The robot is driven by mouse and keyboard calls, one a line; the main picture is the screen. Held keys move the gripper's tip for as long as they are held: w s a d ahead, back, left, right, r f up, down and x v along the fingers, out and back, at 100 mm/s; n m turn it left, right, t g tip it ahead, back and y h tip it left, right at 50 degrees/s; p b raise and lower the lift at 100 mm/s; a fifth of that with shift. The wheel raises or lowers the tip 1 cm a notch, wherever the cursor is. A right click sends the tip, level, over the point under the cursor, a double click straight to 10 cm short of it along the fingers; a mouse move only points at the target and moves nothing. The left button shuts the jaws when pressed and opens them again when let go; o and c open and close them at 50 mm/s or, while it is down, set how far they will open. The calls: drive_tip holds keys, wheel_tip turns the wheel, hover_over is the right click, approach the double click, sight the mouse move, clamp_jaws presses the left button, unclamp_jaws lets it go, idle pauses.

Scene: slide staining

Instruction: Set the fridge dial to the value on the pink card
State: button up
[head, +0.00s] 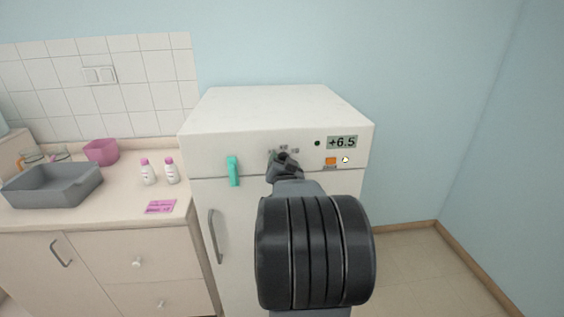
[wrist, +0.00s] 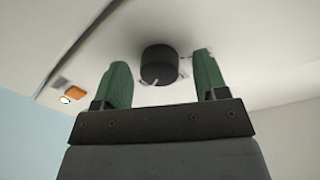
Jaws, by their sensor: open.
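The white fridge (head: 265,105) stands in the middle of the head view, with a display (head: 342,142) reading +6.5. The dial, a round black knob with a pale pointer mark (wrist: 159,65), shows in the wrist view between and just beyond my two green fingertips. My gripper (wrist: 163,82) is open, with a finger on each side of the dial and a gap to each. In the head view my gripper (head: 284,160) covers the dial. The pink card (head: 160,207) lies flat on the counter left of the fridge; its writing is too small to read.
The counter holds two pink-capped bottles (head: 148,172), a grey basin (head: 52,186) and a pink container (head: 101,151). Floor right of the fridge is clear.

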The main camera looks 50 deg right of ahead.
drive_tip(key=shift+d, duration=0.1)
drive_tip(key=c, duration=0.9)
drive_tip(key=shift+f+b, duration=0.1)
drive_tip(key=shift+b, duration=0.25)
drive_tip(key=shift+s+d+n+t+y+b, duration=0.15)
drive_tip(key=shift+n+t+b, duration=0.1)
drive_tip(key=shift+n+b, duration=3.45)
drive_tip(key=shift+n+t+y+b, duration=0.1)
drive_tip(key=shift+n+t+b, duration=0.1)
drive_tip(key=shift+n+b, duration=3.45)
drive_tip(key=shift+s+d+n+t+y+b, duration=0.2)
drive_tip(key=shift+n+b, duration=2.05)
drive_tip(key=shift+n, duration=2.8)
drive_tip(key=shift+w+a+r+n, duration=0.1)
drive_tip(key=shift+a+r+n, duration=0.1)
drive_tip(key=shift+n, duration=0.1)
